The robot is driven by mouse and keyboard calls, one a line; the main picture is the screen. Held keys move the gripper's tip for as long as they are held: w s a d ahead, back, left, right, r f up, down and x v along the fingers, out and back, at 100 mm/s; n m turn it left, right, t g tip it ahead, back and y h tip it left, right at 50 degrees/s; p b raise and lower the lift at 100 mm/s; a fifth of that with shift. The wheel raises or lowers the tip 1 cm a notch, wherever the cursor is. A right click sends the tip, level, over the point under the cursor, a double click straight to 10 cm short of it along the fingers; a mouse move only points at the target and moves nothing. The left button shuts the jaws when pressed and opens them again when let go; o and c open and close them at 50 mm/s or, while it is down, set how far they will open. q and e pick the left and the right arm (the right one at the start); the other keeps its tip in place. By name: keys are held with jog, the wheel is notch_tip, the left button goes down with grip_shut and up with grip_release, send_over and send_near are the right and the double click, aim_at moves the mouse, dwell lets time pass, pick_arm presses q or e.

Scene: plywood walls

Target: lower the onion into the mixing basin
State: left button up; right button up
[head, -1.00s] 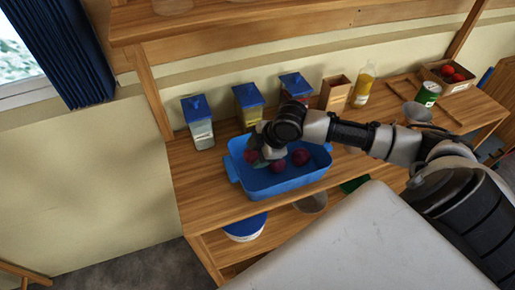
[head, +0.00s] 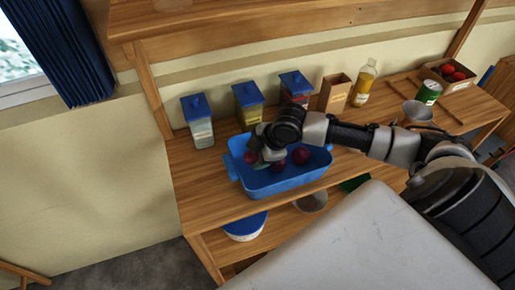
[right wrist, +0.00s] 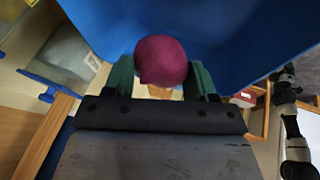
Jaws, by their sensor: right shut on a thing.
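The blue mixing basin (head: 285,187) stands on the wooden worktop, with handles at its ends. My right gripper (head: 262,157) reaches over the basin's left part from the right, pointing down. It is shut on a purple-red onion (head: 251,157), partly hidden in the head view. In the right wrist view the held onion (right wrist: 160,58) sits between the green fingers, with the blue basin (right wrist: 225,30) behind it. Whether it touches the basin floor I cannot tell. My left gripper is not in view.
Blue-lidded canisters (head: 200,130), a wooden box (head: 334,94) and a yellow bottle (head: 363,85) stand behind the basin. A grey bowl (head: 417,112), a green can (head: 429,92) and a crate of red produce (head: 459,86) are to the right. The worktop left of the basin is clear.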

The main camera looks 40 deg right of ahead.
jog(key=shift+f+b, duration=1.25)
jog(key=shift+f, duration=1.4)
dwell(0.9)
dwell(0.4)
jog(key=o, duration=1.2)
jog(key=b+v, duration=0.1)
jog(key=v, duration=1)
jog(key=shift+f, duration=0.1)
